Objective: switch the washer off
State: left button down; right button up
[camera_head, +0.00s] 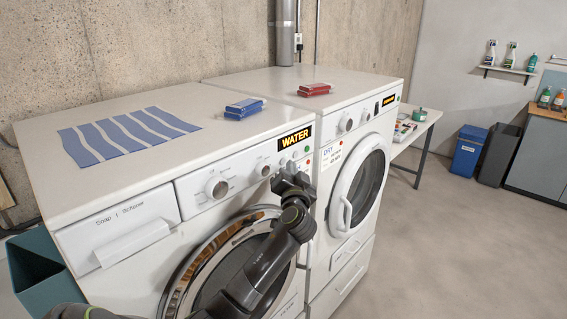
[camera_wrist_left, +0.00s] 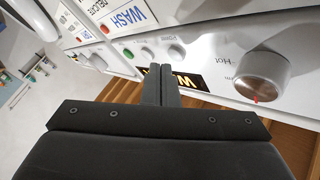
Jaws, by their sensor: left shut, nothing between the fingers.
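The white washer (camera_head: 160,262) stands at the left in the head view, with a soap drawer and a round glass door. Its panel has a large knob (camera_head: 217,187), smaller controls and a black display (camera_head: 294,138) reading WATER. My left gripper (camera_head: 287,172) is shut and empty in front of the panel's right part, hiding some of it. In the wrist view the shut fingertips (camera_wrist_left: 161,84) point at the panel, near a small grey button (camera_wrist_left: 176,52) and a green button (camera_wrist_left: 128,54). A red button (camera_wrist_left: 104,28) is beside the WASH label. Contact cannot be told. My right gripper is not in view.
A white dryer (camera_head: 340,255) stands right beside the washer. A striped blue cloth (camera_head: 128,132) and a blue box (camera_head: 244,108) lie on the washer's top; a red box (camera_head: 314,89) lies on the dryer. Floor (camera_head: 470,240) at the right is clear.

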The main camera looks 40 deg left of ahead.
pick_arm(q)
jog(key=shift+a, duration=0.35)
jog(key=shift+a, duration=0.3)
dwell(0.5)
jog(key=shift+d, duration=0.1)
dwell(0.3)
jog(key=shift+d+b, duration=0.35)
jog(key=shift+d, duration=0.3)
jog(key=d, duration=0.3)
jog(key=d+b, duration=0.1)
jog(key=d, duration=0.1)
jog(key=shift+s, duration=0.25)
jog(key=shift+f, duration=0.1)
